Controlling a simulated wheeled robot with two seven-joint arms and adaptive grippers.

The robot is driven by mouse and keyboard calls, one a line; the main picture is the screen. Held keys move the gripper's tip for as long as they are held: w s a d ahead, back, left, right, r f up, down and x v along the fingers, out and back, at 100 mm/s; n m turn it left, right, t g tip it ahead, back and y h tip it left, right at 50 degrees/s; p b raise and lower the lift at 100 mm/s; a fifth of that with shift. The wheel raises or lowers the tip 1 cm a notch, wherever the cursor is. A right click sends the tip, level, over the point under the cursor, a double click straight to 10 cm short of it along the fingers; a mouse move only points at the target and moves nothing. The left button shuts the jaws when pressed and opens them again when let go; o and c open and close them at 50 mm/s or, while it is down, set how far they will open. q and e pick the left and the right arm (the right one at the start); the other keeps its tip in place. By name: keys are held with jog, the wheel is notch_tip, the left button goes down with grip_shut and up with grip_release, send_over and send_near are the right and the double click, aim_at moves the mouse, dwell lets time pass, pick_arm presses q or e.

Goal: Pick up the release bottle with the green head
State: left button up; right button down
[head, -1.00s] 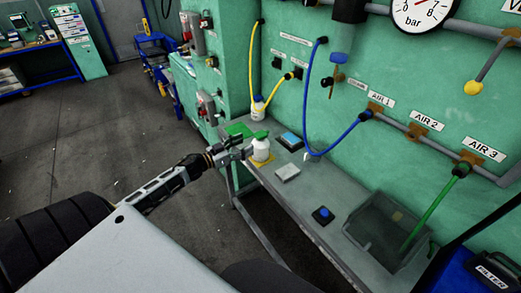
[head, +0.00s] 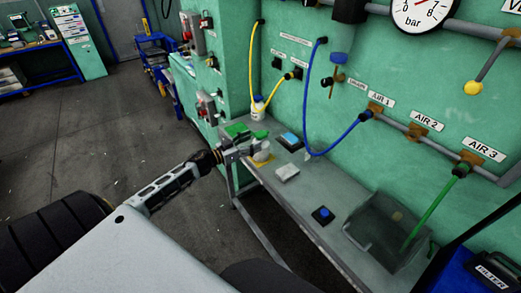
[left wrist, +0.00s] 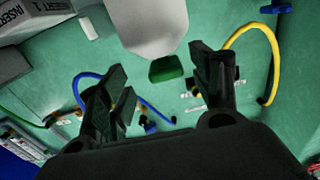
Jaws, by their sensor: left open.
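The release bottle (head: 262,155) is white with a green head (head: 259,135) and stands upright on a yellow patch near the left end of the grey bench. My left gripper (head: 246,145) is open at the bottle's left side and partly covers it. In the left wrist view the white bottle body (left wrist: 155,25) and its green head (left wrist: 166,69) show in the gap between the two open fingers of my left gripper (left wrist: 158,65). I cannot tell whether a finger touches it. My right gripper is not in view.
Behind stands another white bottle (head: 258,103) by a yellow hose. A blue hose (head: 310,100) hangs close behind.

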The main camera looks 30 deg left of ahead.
aim_at(255, 137)
pick_arm(q)
jog(key=shift+w, duration=0.1)
jog(key=shift+w+d+r, duration=0.2)
jog(key=shift+w, duration=0.5)
jog(key=shift+w+d+r, duration=0.15)
jog(key=shift+w+r, duration=0.05)
jog(key=shift+w, duration=0.45)
jog(key=shift+x, duration=1.15)
